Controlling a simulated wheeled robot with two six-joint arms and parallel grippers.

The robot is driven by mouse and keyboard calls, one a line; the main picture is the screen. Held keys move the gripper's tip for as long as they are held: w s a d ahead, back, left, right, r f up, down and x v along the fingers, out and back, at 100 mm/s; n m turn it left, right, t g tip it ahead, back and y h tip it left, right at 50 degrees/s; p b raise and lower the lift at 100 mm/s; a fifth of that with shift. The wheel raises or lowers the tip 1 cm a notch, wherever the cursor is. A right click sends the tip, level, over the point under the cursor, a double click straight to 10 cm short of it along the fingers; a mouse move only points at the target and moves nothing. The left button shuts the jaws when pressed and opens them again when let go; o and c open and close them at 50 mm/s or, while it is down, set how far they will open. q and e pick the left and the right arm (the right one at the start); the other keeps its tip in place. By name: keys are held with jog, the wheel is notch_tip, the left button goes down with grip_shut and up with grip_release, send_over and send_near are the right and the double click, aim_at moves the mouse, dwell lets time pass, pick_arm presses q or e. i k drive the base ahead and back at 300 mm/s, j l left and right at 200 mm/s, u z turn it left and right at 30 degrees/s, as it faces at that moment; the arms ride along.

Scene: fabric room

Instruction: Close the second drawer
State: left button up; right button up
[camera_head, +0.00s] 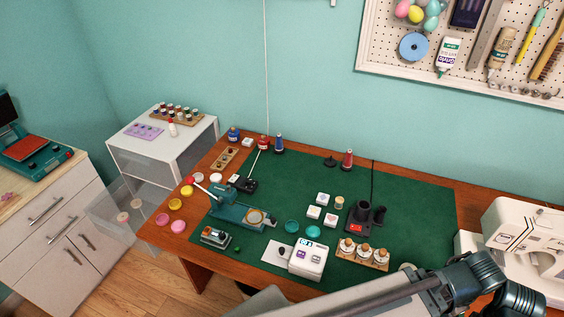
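A white cabinet (184,132) stands at the left, between the wooden desk and a pale drawer unit. Its upper grey front (140,166) looks shut. Below it, a see-through drawer (112,226) is pulled out toward the front left, with a few small round pale items (122,217) inside. The desk's left edge is close to the drawer's right side. Neither of my grippers shows in the head view. Only a grey and dark arm of mine crosses the lower right, far from the drawer.
The wooden desk (455,186) holds a green mat (400,205) with several small tools, jars and spools. A white sewing machine (525,240) stands at the right. A pale drawer unit (60,260) is at the far left. Open floor (135,285) lies in front of the drawer.

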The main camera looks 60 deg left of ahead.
aim_at(114, 227)
jog(key=u, duration=3.4)
